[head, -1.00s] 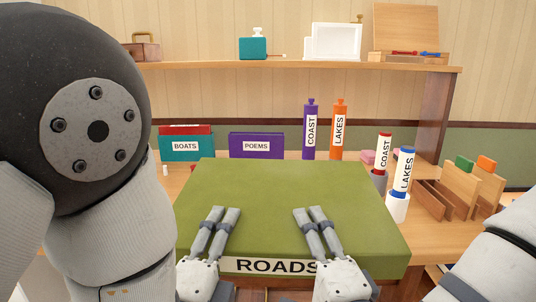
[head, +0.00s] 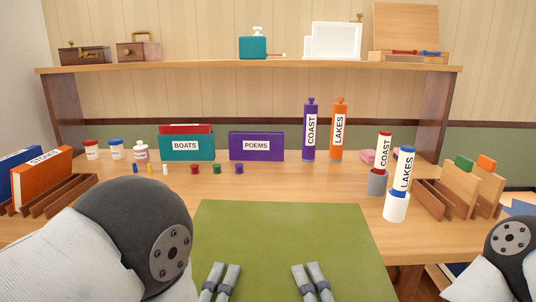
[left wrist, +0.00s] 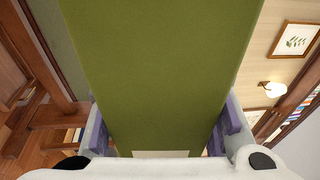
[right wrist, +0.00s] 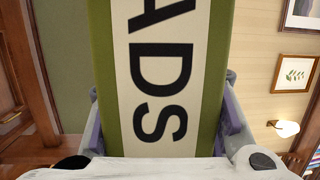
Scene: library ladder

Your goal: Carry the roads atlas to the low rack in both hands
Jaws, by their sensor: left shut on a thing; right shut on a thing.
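The roads atlas (head: 285,240) is a large flat green book at the bottom centre of the head view, level in front of the desk. My left gripper (head: 220,282) and my right gripper (head: 312,282) show on its top face, side by side, each shut on its near edge. In the left wrist view the green atlas (left wrist: 160,70) fills the space between the fingers. In the right wrist view the atlas's white label (right wrist: 160,80), reading "ADS", lies between the fingers. The low rack cannot be made out for certain.
The wooden desk (head: 120,200) carries a BOATS box (head: 186,147), a POEMS box (head: 256,146), COAST and LAKES tubes, small pots and wooden book holders (head: 55,194) at both ends. A shelf (head: 200,66) runs above. Part of the floor shows at the lower right.

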